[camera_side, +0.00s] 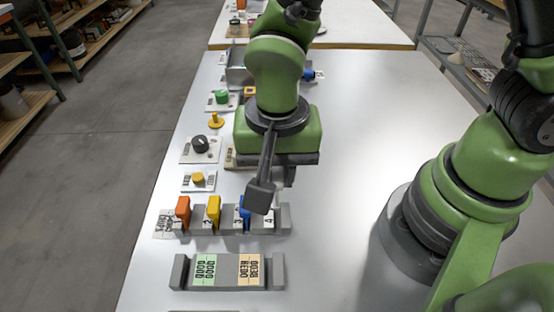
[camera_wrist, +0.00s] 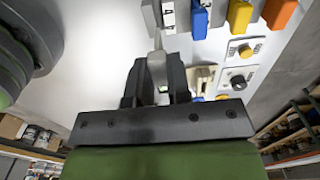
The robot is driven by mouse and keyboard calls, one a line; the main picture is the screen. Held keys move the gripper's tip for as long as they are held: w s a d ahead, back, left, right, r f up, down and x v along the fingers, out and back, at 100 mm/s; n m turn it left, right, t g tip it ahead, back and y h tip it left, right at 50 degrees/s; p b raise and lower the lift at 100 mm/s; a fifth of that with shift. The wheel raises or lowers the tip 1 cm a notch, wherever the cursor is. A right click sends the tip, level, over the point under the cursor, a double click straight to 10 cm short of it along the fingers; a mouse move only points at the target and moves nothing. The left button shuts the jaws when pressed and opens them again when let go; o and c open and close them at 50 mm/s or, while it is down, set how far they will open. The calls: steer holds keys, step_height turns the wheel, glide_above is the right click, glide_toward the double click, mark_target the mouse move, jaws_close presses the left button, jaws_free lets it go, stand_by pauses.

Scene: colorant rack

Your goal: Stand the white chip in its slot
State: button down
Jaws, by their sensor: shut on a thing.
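The grey rack (camera_side: 250,226) holds an orange chip (camera_side: 183,211), a yellow chip (camera_side: 213,210) and a blue chip (camera_side: 244,212), upright in numbered slots 1 to 3. Slot 4, labelled (camera_side: 268,220), shows no chip. In the wrist view, the rack (camera_wrist: 150,14) is at the top, with the blue chip (camera_wrist: 200,19) nearest slot 4. My gripper (camera_wrist: 157,78) is shut on a pale, narrow piece (camera_wrist: 157,62), which looks like the white chip. Its tip points toward the slot 4 end, apparently apart from the rack. In the side view my wrist hides the chip.
A grey tray (camera_side: 178,273) with green and tan labelled plates stands in front of the rack. Behind the rack are a yellow knob (camera_side: 197,178), a black knob (camera_side: 200,143) and other small fixtures. The table right of the rack is clear.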

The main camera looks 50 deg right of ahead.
mark_target(277, 197)
steer(key=shift+f, duration=1.95)
steer(key=shift+f, duration=0.5)
steer(key=shift+f, duration=0.3)
steer(key=shift+f, duration=0.5)
stand_by(0.3)
steer(key=c, duration=0.7)
jaws_free()
steer(key=shift+o, duration=0.2)
steer(key=shift+r, duration=0.15)
steer(key=shift+r, duration=3.35)
